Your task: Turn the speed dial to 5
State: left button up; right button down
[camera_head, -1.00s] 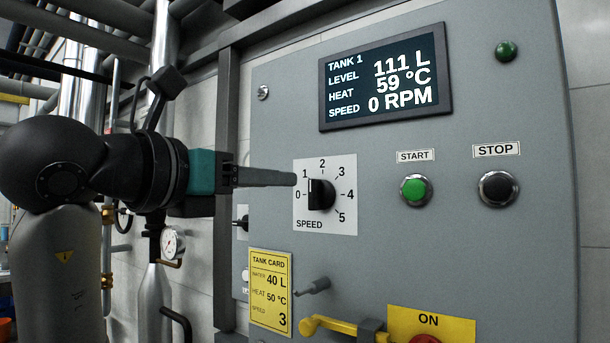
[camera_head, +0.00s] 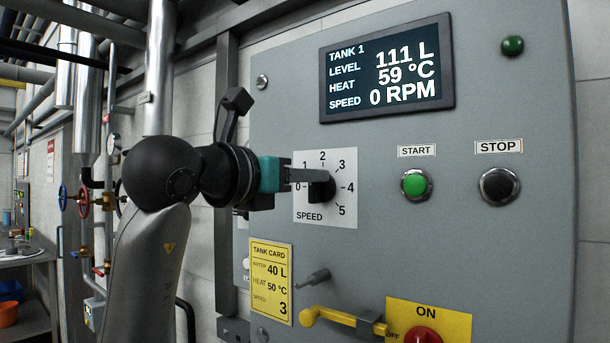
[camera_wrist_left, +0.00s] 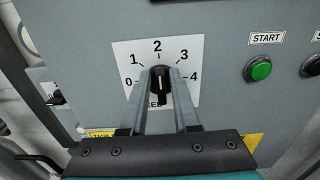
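The black speed dial (camera_head: 322,188) sits on a white scale plate (camera_head: 341,209) marked 0 to 5 on the grey panel. In the left wrist view the dial's raised bar (camera_wrist_left: 162,86) stands roughly upright in the picture; I cannot tell which number it points to. My left gripper (camera_head: 324,176) reaches the dial from the left. In the left wrist view its fingertips (camera_wrist_left: 161,74) lie either side of the bar, apparently open with a small gap. The fingers hide part of the plate and the 5. My right gripper is not in view.
The display (camera_head: 387,69) reads 0 RPM. A green START button (camera_head: 414,185) and a black STOP button (camera_head: 498,185) are right of the dial. Below are a yellow tank card (camera_head: 271,282) showing speed 3, a yellow lever (camera_head: 335,318) and a red switch (camera_head: 422,335).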

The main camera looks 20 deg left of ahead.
pick_arm(q)
grip_shut()
dwell(0.5)
